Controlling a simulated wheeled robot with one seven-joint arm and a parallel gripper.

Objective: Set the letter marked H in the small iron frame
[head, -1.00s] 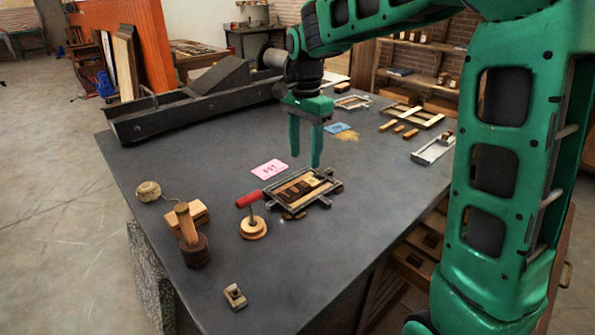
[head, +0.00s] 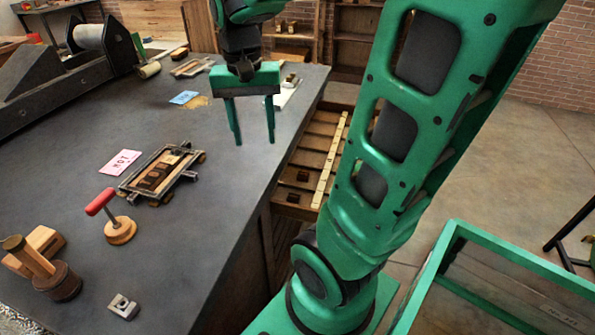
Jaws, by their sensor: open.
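The small iron frame (head: 190,176) lies on the dark table, holding dark and tan wooden pieces. I cannot read their faces. Small dark blocks (head: 303,175) lie apart in the open wooden drawer (head: 318,140) at the table's right side. I cannot tell which block, if any, is marked H. My gripper (head: 254,140) is open and empty, pointing down above the table's right edge. It is to the right of the iron frame and left of the drawer.
A pink card (head: 121,162) lies left of the frame. The table right of the frame is clear.

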